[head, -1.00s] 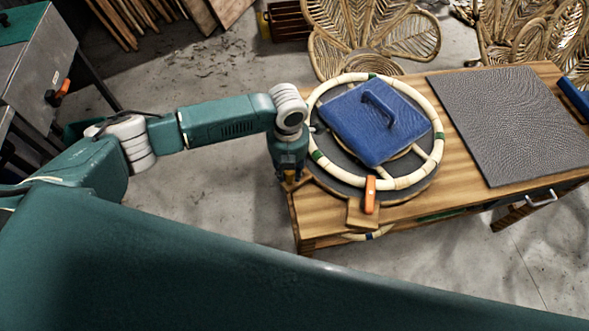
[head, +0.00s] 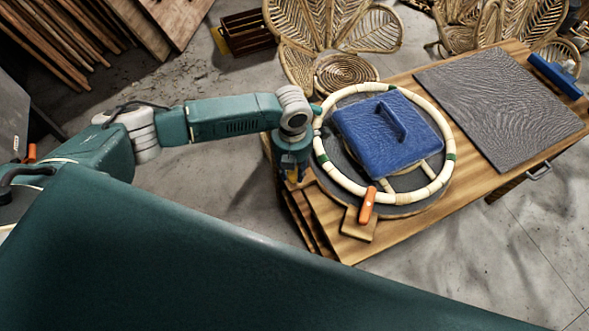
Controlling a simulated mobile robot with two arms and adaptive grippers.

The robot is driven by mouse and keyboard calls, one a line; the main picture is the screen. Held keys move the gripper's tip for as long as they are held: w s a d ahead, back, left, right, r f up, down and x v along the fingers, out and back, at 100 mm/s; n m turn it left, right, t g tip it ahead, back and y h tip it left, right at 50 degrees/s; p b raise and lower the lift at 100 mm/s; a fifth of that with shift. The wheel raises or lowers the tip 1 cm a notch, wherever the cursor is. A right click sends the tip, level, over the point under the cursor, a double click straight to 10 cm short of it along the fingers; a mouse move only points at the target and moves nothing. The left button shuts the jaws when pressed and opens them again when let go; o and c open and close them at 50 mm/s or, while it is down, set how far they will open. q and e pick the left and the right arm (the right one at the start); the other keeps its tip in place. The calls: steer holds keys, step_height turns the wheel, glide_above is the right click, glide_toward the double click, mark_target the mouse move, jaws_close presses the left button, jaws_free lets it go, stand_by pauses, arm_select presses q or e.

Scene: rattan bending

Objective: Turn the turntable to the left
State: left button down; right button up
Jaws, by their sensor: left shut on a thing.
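The turntable (head: 400,208) is a dark round disc at the left end of the wooden workbench. A pale rattan ring (head: 345,184) with green bands lies on it, around a blue block (head: 365,140) with a handle on top. An orange lever (head: 367,205) stands at the disc's front edge, above a small wooden tab (head: 358,225). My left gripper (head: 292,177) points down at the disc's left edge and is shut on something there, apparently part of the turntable. Its fingertips are mostly hidden. My right gripper is not in view.
A grey textured mat (head: 500,105) covers the bench's right part. A blue tool (head: 555,75) lies at its far right corner. Rattan chairs (head: 335,40) stand close behind the bench. Wooden boards lean at the upper left. The floor left of the bench is clear.

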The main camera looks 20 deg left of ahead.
arm_select(q)
steer(key=shift+a, duration=0.4)
steer(key=shift+w, duration=0.15)
steer(key=c, duration=1.3)
jaws_free()
steer(key=shift+c, duration=0.2)
steer(key=shift+d+r, duration=0.1)
steer(key=shift+r, duration=0.25)
step_height(320, 180, up, 11)
steer(key=shift+a+r, duration=0.15)
steer(key=shift+a, duration=0.05)
